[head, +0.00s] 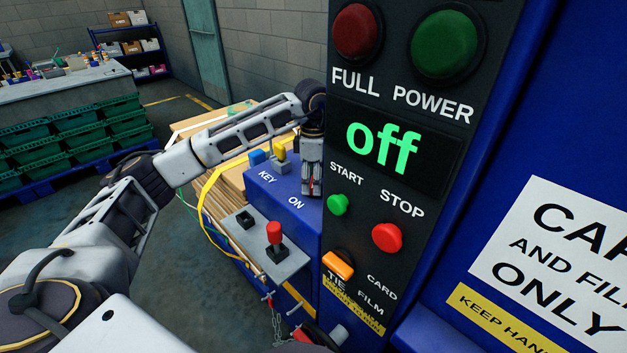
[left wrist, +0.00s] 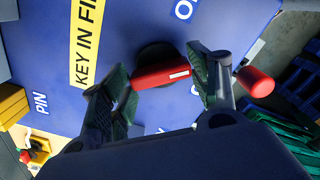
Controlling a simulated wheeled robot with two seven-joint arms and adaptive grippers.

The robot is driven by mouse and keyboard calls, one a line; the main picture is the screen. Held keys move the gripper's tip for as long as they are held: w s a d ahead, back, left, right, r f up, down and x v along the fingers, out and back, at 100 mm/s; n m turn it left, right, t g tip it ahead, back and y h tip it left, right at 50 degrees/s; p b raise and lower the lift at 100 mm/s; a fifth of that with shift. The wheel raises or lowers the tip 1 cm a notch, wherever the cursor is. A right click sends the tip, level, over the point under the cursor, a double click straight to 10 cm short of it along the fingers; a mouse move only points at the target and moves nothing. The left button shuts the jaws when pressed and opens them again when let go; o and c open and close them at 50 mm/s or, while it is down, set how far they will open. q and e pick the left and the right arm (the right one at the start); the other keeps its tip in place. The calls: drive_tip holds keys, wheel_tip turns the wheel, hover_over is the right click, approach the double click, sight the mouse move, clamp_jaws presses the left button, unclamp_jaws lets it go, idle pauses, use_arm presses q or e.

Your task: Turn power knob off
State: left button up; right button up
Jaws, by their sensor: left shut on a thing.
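The red power knob (left wrist: 161,75) sits on a round dark base on the blue panel (left wrist: 140,22) in the left wrist view. Its bar lies nearly level there, slightly tilted. The display (head: 383,148) reads "off" in green. My right gripper is not in view.
The black control face carries START (head: 338,204) and STOP (head: 387,238) buttons and an orange switch (head: 338,265). A red-topped lever (head: 274,236) stands left of it. A yellow block (head: 279,150) sits behind. Green crates (head: 75,140) stand far left, with open floor between.

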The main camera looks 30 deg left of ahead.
use_arm(q)
drive_tip(key=shift+n, duration=2.7)
drive_tip(key=n, duration=0.3)
drive_tip(key=shift+b, duration=0.35)
drive_tip(key=shift+n, duration=1)
drive_tip(key=o, duration=0.6)
drive_tip(key=shift+c, duration=0.2)
drive_tip(key=o, duration=0.5)
drive_tip(key=shift+c, duration=0.2)
drive_tip(key=shift+r, duration=0.9)
wheel_tip(320, 180, up, 10)
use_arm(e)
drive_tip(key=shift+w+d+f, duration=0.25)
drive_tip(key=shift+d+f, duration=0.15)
